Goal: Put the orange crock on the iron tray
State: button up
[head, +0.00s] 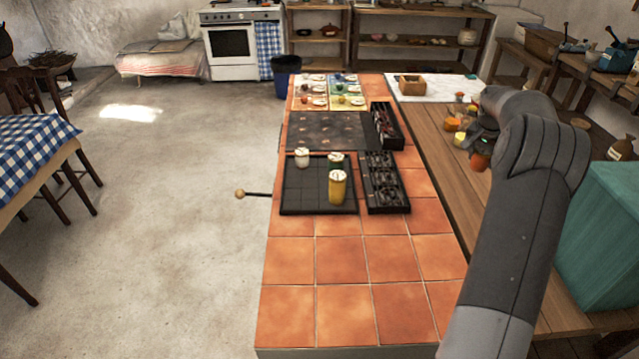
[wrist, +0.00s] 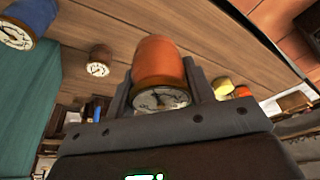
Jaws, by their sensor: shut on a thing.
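The orange crock (head: 480,162) is held up over the wooden counter at the right in the head view. In the wrist view the orange crock (wrist: 160,62) sits between the two fingers of my gripper (wrist: 158,95), which is shut on it; its pale marked end faces the camera. In the head view my gripper (head: 483,146) is partly hidden by my arm. The black gridded tray (head: 298,197), which looks like the iron tray, lies on the tiled counter to the left. A white, a green and a yellow crock stand on it.
A black rack (head: 386,185) adjoins the tray's right side, and a dark plate (head: 325,132) lies behind it. A long handle with a round knob (head: 240,193) sticks out left. Several other crocks stand near my gripper. The tray's front-left part is bare.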

jog(key=w+a+n+t+y, duration=0.2)
jog(key=a+n, duration=0.7)
jog(key=a, duration=4.5)
jog(key=shift+g, duration=0.5)
jog(key=x, duration=0.3)
jog(key=s+x, duration=0.1)
jog(key=x, duration=0.2)
jog(key=s+x, duration=0.1)
jog(key=x, duration=0.3)
jog(key=shift+d+f, duration=0.1)
jog(key=shift+f, duration=2.55)
jog(key=shift+f, duration=0.1)
jog(key=o, duration=1.1)
jog(key=shift+o, duration=0.2)
